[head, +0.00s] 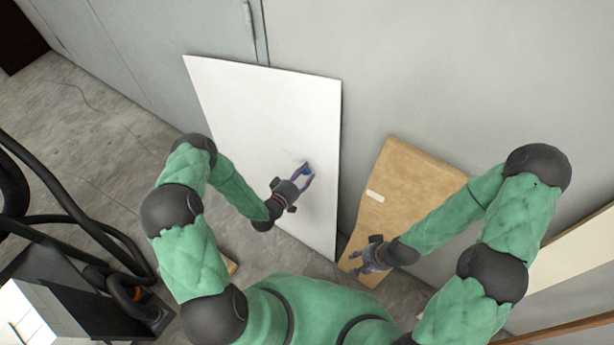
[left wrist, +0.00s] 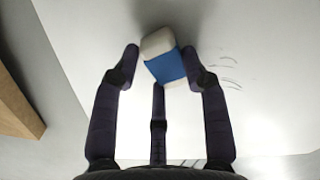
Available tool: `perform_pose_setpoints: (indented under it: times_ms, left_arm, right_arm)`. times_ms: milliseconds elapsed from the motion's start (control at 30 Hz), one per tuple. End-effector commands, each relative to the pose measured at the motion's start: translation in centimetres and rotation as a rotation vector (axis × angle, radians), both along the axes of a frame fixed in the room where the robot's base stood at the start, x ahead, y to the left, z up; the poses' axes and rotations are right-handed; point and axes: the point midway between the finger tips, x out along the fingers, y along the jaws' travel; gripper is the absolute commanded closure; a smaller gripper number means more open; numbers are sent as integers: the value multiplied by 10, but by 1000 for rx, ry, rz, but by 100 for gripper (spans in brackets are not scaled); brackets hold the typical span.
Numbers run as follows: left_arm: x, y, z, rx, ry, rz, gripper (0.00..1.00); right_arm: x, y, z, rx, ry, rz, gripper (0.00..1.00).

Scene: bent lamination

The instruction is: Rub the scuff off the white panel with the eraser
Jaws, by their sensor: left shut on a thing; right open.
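The white panel (head: 270,115) leans against the grey wall. My left gripper (head: 305,172) is at the panel's lower middle, shut on the eraser (head: 308,171). In the left wrist view the eraser (left wrist: 165,57) is white with a blue sleeve, tilted between the fingers (left wrist: 162,65), close to the panel (left wrist: 270,60); I cannot tell whether it touches. The scuff (left wrist: 230,70) shows as thin dark curved marks just right of the fingers. In the head view it is faint (head: 288,155), partly behind the gripper. My right gripper (head: 362,262) is open and empty, in front of the brown board.
A brown board (head: 400,190) leans on the wall right of the panel. A pale board (head: 575,245) is at the far right. Black hoses (head: 70,215) and a white box (head: 35,320) stand at the left. Concrete floor (head: 110,160) is clear between hoses and panel.

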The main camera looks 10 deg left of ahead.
Motion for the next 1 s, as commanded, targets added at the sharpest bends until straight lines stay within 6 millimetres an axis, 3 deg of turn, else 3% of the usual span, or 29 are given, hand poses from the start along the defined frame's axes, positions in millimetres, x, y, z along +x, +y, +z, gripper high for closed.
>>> perform_pose_setpoints:
  times_ms: [100,733,1000]
  left_arm:
    - [8,13,1,4,-10,9,82]
    - [21,48,3,9,-15,13,82]
    - [22,56,3,6,-12,10,82]
  right_arm:
    - [0,0,-4,0,0,0,57]
    - [0,0,-16,0,0,0,57]
    - [0,0,-18,0,0,0,57]
